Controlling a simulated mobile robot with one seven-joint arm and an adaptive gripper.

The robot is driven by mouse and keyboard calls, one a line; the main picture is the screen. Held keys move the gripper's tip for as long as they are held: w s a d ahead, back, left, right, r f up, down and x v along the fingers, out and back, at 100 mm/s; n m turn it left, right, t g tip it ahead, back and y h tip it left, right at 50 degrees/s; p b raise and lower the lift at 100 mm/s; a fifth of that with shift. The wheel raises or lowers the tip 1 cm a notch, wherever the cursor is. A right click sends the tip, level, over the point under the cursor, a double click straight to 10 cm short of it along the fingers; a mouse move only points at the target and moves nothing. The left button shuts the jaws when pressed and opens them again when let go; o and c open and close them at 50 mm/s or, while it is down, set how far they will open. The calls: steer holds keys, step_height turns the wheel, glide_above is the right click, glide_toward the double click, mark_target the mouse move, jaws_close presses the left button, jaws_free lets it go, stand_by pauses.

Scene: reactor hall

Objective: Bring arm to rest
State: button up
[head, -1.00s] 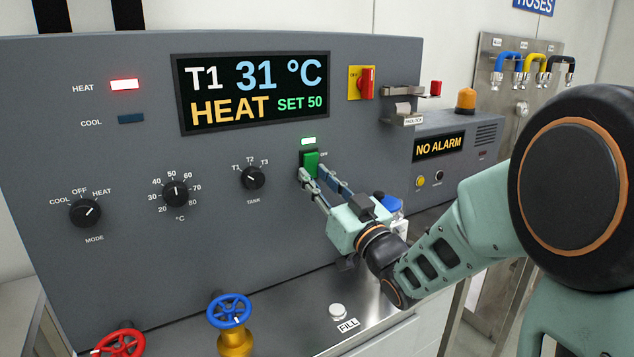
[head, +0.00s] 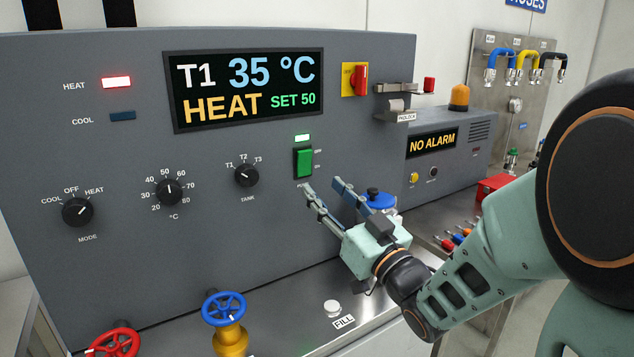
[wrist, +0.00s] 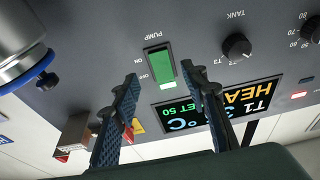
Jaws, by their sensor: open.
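My gripper (head: 322,188) is open and empty in the head view, in front of the grey control panel (head: 120,260). It is to the lower right of the green pump switch (head: 304,162) and apart from it. In the wrist view my two fingers (wrist: 158,90) are spread, with the green switch (wrist: 160,66) beyond them. A small lamp above the switch is lit green. The display (head: 245,88) reads T1, 35 °C, HEAT, SET 50.
A blue-capped vessel (head: 378,200) stands just behind my gripper. A blue valve wheel (head: 224,308), a red valve wheel (head: 112,343) and a FILL button (head: 332,307) are below. The alarm box (head: 433,143) reads NO ALARM. A red box (head: 493,188) is at the right.

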steer(key=shift+s+d+f, duration=0.15)
steer(key=shift+s+d, duration=0.2)
steer(key=shift+s, duration=0.15)
